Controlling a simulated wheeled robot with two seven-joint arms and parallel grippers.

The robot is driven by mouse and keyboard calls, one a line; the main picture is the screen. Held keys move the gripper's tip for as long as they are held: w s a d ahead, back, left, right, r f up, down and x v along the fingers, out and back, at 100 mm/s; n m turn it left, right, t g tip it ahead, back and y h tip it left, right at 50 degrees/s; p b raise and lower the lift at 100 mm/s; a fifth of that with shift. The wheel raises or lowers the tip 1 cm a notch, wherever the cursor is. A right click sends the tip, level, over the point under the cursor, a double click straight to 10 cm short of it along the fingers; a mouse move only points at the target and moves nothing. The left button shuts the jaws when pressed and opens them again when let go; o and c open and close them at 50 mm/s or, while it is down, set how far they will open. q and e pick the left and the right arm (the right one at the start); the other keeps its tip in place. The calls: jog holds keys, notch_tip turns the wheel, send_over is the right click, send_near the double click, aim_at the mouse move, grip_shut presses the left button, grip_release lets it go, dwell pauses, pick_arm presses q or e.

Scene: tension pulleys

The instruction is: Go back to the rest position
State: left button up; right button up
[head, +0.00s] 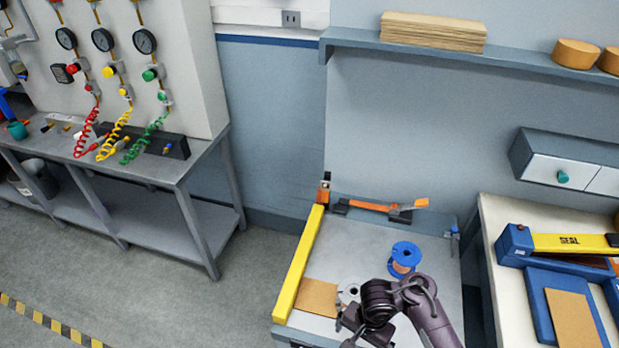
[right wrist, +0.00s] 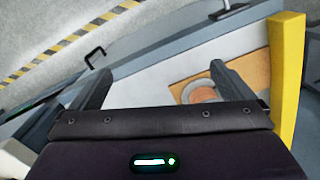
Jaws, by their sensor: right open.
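My right gripper (head: 352,330) is at the near edge of the grey work table, mostly hidden behind my own right arm in the head view. In the right wrist view my right gripper (right wrist: 163,88) has its two fingers wide apart with nothing held between them. A blue spool-like pulley (head: 406,248) with a brownish core stands on the table behind the arm. A pale round part (head: 348,291) lies beside a brown pad (head: 318,297), partly covered by the arm. A round part also shows behind one finger in the wrist view. My left gripper is not in view.
A yellow bar (head: 298,262) runs along the table's left edge. An orange-and-black tool (head: 385,207) lies at the back. A bench (head: 497,232) with a blue-and-yellow sealer (head: 570,244) stands right. A gauge panel and bench are at left, with open floor (head: 150,285) between.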

jog(key=s+f+n+y+b, duration=0.15)
jog(key=s+f, duration=0.25)
jog(key=f, duration=0.5)
jog(key=s+a+f+n+y+b, duration=0.1)
jog(key=s+f+b, duration=0.25)
jog(key=f, duration=0.55)
jog(key=s+f+n+y+b, duration=0.1)
jog(key=s+f+b, duration=0.1)
jog(key=s+f, duration=0.5)
jog(key=s+d+f+n+h+b, duration=0.2)
jog(key=s+d+f+n, duration=0.1)
jog(key=s+d+f, duration=0.3)
jog(key=s+d+f+n+t+h+b, duration=0.1)
jog(key=s+d+f, duration=0.4)
jog(key=f, duration=0.5)
jog(key=shift+s+d+n+h+b, duration=0.4)
jog(key=shift+s+n+h+b, duration=0.15)
jog(key=shift+s+n, duration=0.6)
